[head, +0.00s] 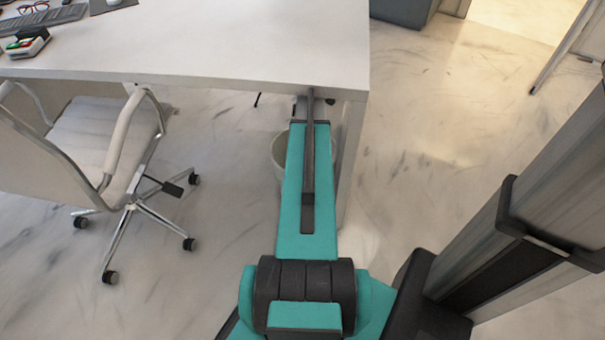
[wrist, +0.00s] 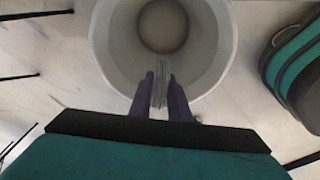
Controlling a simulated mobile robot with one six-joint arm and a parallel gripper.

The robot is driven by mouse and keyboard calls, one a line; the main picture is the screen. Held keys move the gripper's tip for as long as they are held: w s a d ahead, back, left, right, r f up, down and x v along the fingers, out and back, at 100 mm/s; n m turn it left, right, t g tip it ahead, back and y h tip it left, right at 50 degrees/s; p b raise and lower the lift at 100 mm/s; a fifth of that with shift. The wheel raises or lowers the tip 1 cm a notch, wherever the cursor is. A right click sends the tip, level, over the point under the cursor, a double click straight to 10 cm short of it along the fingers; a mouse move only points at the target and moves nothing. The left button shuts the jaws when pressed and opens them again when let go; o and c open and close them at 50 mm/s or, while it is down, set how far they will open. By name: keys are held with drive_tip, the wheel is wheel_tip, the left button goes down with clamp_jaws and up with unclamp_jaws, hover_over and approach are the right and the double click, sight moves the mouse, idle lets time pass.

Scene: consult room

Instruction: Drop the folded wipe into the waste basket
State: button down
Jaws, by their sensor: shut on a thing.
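The waste basket (wrist: 112,40) is a round, pale, open-topped bin in the upper middle of the wrist view. Its inside looks empty. My gripper (wrist: 160,92) is shut on the folded wipe (wrist: 159,88), a thin light-grey layered piece held upright between the two dark fingers. In the wrist view the wipe and fingertips overlap the near part of the basket's opening; the height above the rim is hard to tell. In the head view the basket (head: 279,155) shows partly behind my arm, under the desk's right end. The gripper and wipe are hidden there.
A white desk (head: 220,45) spans the upper left, its edge and right leg (head: 352,140) close to my arm. A white wheeled chair (head: 100,135) stands left of the basket. Glasses, a keyboard and a small device (head: 28,42) lie on the desk. Floor at the right is clear.

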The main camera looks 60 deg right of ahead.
drive_tip(key=shift+f, duration=0.15)
drive_tip(key=shift+f+b, duration=2.25)
drive_tip(key=shift+f, duration=0.6)
drive_tip(key=c, duration=1.6)
unclamp_jaws()
drive_tip(key=shift+r, duration=0.1)
drive_tip(key=shift+s+d+r+p, duration=0.15)
drive_tip(key=shift+r+p, duration=0.2)
drive_tip(key=shift+r, duration=0.85)
drive_tip(key=shift+s+r+p, duration=0.2)
drive_tip(key=shift+r+p, duration=0.2)
drive_tip(key=shift+r, duration=0.85)
drive_tip(key=shift+s+d+r+p, duration=0.15)
drive_tip(key=shift+r+p, duration=0.2)
drive_tip(key=shift+r, duration=0.85)
drive_tip(key=shift+a, duration=0.1)
